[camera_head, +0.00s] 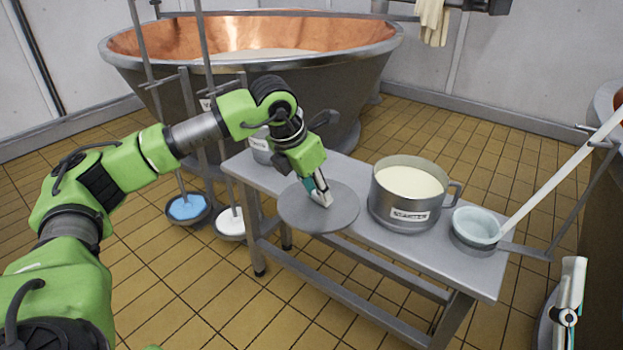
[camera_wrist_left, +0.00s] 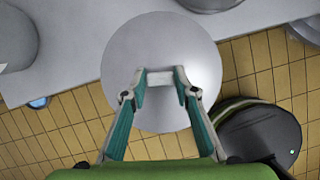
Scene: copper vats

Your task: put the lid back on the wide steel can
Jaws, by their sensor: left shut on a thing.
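My left gripper (camera_head: 319,192) is shut on the raised grip of a flat round grey lid (camera_head: 290,212). It holds the lid level near the bench's front edge, left of the can and apart from it. In the left wrist view, the lid (camera_wrist_left: 160,35) spreads out beyond my fingertips (camera_wrist_left: 160,77). The wide steel can (camera_head: 408,212) stands upright and uncovered on the bench, with a label, a side handle and pale cream contents. My right gripper (camera_head: 570,290) shows partly at the lower right; its fingers' opening is unclear.
The steel bench (camera_head: 345,165) carries a smaller can (camera_head: 261,150) behind my left gripper and a pale bowl (camera_head: 476,226) right of the wide can. A large copper vat (camera_head: 250,60) stands behind. Long-handled tools with blue (camera_head: 187,207) and white (camera_head: 231,222) heads hang left of the bench.

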